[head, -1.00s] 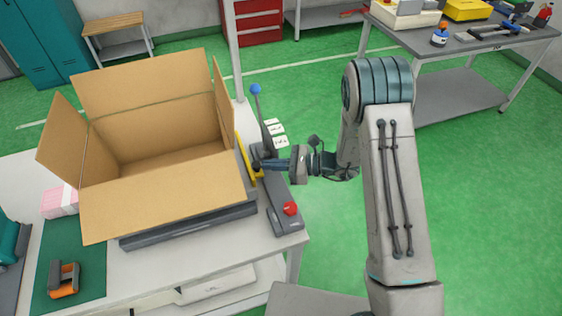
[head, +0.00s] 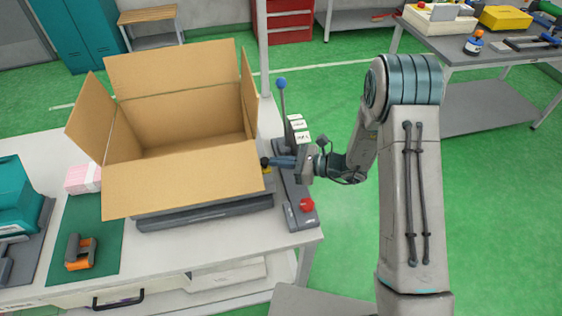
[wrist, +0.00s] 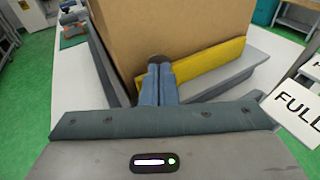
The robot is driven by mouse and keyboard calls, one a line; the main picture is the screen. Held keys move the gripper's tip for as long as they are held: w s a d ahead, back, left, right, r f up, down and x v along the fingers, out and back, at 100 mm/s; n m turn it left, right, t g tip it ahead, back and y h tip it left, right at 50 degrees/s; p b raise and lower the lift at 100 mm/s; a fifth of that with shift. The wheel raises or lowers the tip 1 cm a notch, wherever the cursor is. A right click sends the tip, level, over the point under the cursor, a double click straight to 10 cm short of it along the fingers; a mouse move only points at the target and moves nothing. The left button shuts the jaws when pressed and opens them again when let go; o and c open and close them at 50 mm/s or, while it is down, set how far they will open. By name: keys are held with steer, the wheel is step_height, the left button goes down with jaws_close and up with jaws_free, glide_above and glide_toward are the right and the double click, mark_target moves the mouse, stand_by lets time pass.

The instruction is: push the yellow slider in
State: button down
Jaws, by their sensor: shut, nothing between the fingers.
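The yellow slider is a long flat bar (wrist: 212,62) along the side of the open cardboard box (wrist: 125,35) in the wrist view. In the head view only a small yellow piece (head: 268,171) shows beside the box (head: 190,190); the box and my gripper hide the rest. My gripper (head: 268,161) is shut and empty, reaching in from the right. In the wrist view its blue fingers (wrist: 158,62) cross the slider, with the dark tips up against the box side. I cannot tell whether they press on the slider.
A grey control strip with a red button (head: 307,204), a blue-knobbed lever (head: 281,84) and white label cards (head: 299,130) stands right of the box. A pink packet (head: 83,179) and an orange-grey tool (head: 80,252) lie left. The green floor to the right is open.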

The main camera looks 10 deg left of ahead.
steer(key=shift+s+a, duration=0.2)
steer(key=shift+a, duration=0.05)
steer(key=d+r+b, duration=0.2)
steer(key=d+b, duration=0.1)
steer(key=d, duration=1)
steer(key=s+d+r+n+g+h, duration=0.3)
steer(key=s+d+r+n+h, duration=0.2)
steer(key=s+r+n+h, duration=0.45)
steer(key=s+d+r+n+t+h, duration=0.5)
steer(key=s+d+n, duration=0.3)
steer(key=d, duration=0.3)
steer(key=shift+s+d+t+h, duration=0.2)
steer(key=shift+s+t+h, duration=0.4)
steer(key=shift+h, duration=0.15)
steer(key=shift+a+n, duration=0.1)
steer(key=shift+n, duration=0.15)
